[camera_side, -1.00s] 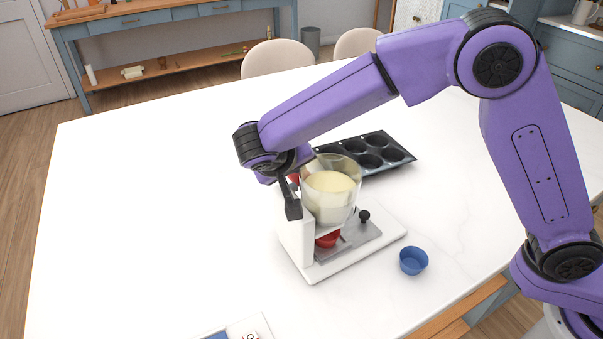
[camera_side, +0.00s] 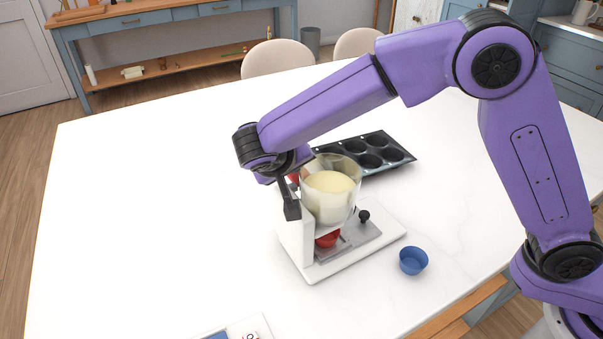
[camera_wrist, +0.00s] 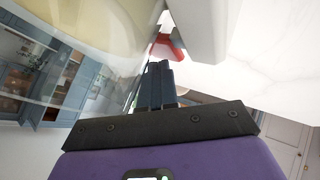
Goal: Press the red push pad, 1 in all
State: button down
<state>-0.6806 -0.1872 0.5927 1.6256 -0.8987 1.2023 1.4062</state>
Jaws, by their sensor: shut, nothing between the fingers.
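A white dispenser (camera_side: 296,246) with a clear bowl (camera_side: 347,208) of pale batter stands on the table. A red part, seemingly the push pad (camera_side: 294,178), shows between my gripper and the bowl in the side view, mostly hidden. In the wrist view a red piece (camera_wrist: 168,48) lies just past the fingertips, between the bowl and a white part of the dispenser. My gripper (camera_side: 292,210) is shut and empty, beside the bowl; its dark fingers (camera_wrist: 160,70) point toward the red piece. I cannot tell whether they touch it. A red cup (camera_side: 328,239) sits under the bowl.
A blue cup (camera_side: 413,261) stands right of the dispenser. A dark muffin tin (camera_side: 397,153) lies behind it. A printed card (camera_side: 246,329) lies at the front edge of the picture. The left of the white table (camera_side: 130,220) is clear.

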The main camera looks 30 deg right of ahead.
jog(key=shift+s+d+f+g, duration=0.2)
jog(key=shift+d+f, duration=0.1)
jog(key=shift+f, duration=0.4)
jog(key=shift+s+d+f+g, duration=0.2)
jog(key=shift+d+f, duration=0.1)
jog(key=shift+f, duration=0.35)
jog(key=shift+s+d+r, duration=0.15)
jog(key=shift+s+r, duration=0.15)
jog(key=shift+r, duration=0.15)
jog(key=shift+a+r, duration=0.2)
jog(key=shift+r, duration=2.5)
